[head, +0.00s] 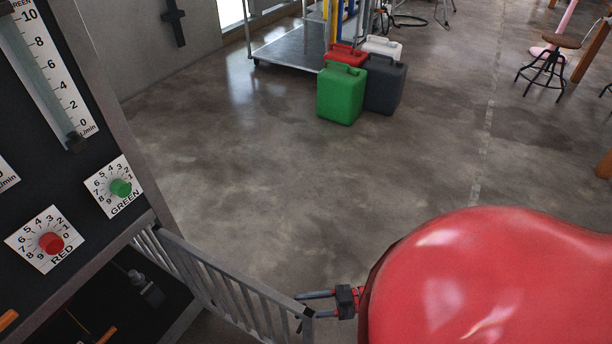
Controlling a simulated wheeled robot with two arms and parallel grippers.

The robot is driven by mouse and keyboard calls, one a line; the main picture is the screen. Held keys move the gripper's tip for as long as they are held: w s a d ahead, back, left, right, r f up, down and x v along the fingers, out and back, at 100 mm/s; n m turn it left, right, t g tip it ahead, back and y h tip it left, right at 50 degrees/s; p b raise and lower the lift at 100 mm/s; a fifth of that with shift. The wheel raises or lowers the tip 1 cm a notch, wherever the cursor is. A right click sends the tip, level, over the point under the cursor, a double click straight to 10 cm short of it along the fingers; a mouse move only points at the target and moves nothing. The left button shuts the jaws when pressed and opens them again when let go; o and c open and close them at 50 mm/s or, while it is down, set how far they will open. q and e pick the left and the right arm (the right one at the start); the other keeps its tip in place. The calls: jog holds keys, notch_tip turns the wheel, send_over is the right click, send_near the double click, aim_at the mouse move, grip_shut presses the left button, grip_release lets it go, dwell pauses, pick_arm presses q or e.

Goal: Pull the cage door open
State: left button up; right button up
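The cage door (225,290) is a grey barred panel at the lower left. It stands out at an angle from the dark cabinet (140,235), so it is open at least part way. Its free end is near the bottom middle. My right gripper (306,304) comes in from the right, with its two grey fingers at that free end. The fingers are apart, with the end post by them; I cannot tell whether they grip it. My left gripper is not in view.
The cabinet panel carries a green knob (121,188), a red knob (51,243) and a flow scale. Green (341,94), red and dark grey canisters stand on the floor by a metal trolley (290,48). A stool (548,62) is far right. The middle floor is clear.

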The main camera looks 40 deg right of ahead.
jog(key=b+v, duration=0.8)
jog(key=v, duration=0.9)
jog(key=shift+d+b, duration=0.2)
jog(key=shift+b, duration=0.2)
jog(key=shift+s, duration=0.15)
